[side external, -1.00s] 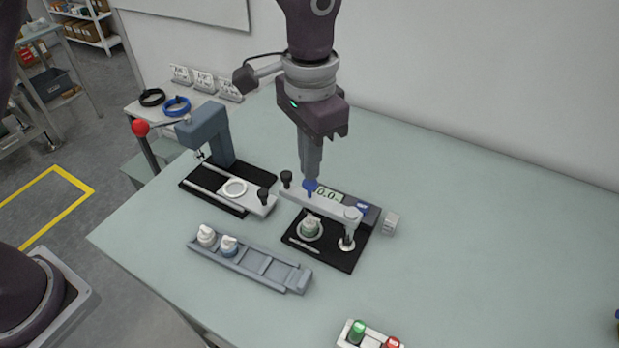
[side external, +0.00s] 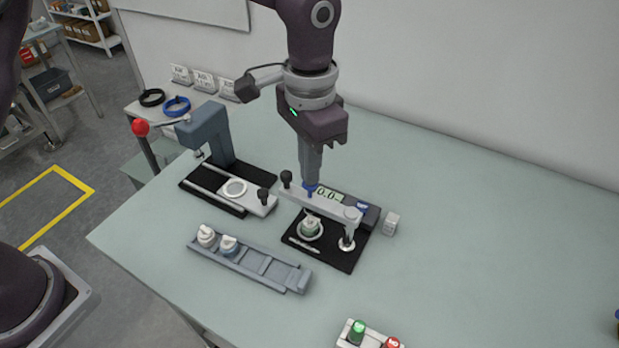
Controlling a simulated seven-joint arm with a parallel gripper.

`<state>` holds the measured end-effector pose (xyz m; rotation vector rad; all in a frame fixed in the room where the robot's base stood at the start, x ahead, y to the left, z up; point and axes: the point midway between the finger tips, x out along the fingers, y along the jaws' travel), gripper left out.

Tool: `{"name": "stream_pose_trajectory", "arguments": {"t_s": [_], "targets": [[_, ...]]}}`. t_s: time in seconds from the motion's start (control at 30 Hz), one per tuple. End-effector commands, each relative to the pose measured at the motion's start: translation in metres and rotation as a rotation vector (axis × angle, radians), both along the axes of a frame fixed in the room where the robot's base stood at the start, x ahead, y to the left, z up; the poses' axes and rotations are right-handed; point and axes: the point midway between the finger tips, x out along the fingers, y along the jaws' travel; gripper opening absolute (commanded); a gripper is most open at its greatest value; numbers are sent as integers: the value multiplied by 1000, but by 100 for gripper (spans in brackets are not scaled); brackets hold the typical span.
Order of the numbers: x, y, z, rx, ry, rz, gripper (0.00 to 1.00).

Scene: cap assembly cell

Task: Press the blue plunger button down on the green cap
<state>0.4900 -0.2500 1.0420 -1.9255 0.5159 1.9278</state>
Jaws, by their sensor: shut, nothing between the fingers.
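The blue plunger button (side external: 309,190) stands on the crossbar above the cap. My gripper (side external: 310,181) is shut and empty, pointing straight down, with its fingertips at the top of the blue button. They look in contact with it, but the exact contact is hard to tell. The button's lower part is small and partly lost against the crossbar.
A display unit (side external: 371,216) stands behind the crossbar. A grey press (side external: 208,135) with a red-knobbed lever (side external: 140,127) is at left.

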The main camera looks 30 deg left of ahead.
Motion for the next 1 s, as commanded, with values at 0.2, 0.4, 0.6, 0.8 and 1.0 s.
{"name": "stream_pose_trajectory", "arguments": {"t_s": [0.2,0.4,0.6,0.8,1.0], "targets": [[0,0,-3,-1,-1,0,0],[0,0,-4,-1,-1,0,0],[0,0,-12,0,0,0,0],[0,0,-18,-1,-1,0,0],[0,0,-18,-1,-1,0,0]]}}
